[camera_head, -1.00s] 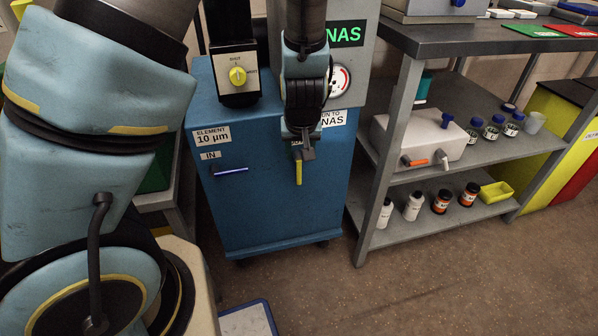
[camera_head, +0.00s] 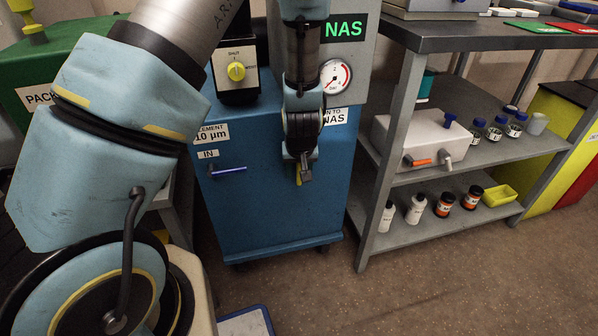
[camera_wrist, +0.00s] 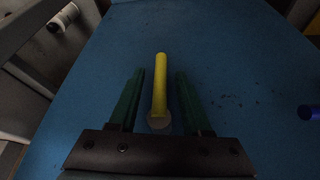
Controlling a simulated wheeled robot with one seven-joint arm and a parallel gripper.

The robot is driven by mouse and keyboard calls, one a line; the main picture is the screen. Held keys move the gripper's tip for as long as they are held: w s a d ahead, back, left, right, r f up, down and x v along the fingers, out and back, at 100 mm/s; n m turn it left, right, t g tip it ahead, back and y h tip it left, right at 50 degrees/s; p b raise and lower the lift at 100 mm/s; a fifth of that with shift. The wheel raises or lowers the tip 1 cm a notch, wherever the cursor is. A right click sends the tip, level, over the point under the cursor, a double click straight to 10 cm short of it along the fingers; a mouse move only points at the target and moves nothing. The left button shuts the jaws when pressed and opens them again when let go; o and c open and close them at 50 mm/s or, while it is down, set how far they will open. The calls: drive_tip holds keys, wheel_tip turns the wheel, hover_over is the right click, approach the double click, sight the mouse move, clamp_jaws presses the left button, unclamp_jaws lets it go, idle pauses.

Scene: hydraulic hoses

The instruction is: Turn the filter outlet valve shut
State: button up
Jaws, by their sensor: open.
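The outlet valve's yellow lever (camera_wrist: 160,85) stands out from the blue filter cart's front panel in the wrist view. Its round grey hub (camera_wrist: 158,121) is at the near end. My gripper (camera_wrist: 158,80) is open, with one green finger on each side of the lever and a gap on both sides. In the head view my gripper (camera_head: 304,178) is in front of the cart (camera_head: 270,215) and hides most of the yellow lever (camera_head: 298,178). The outlet's label is hidden behind my arm.
The blue inlet lever (camera_head: 228,170) lies level at the cart's left, under the IN label. A grey shelf unit (camera_head: 400,165) with bottles and a white box stands close on the right. Floor in front is clear.

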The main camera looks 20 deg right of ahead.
clamp_jaws()
idle(1.4)
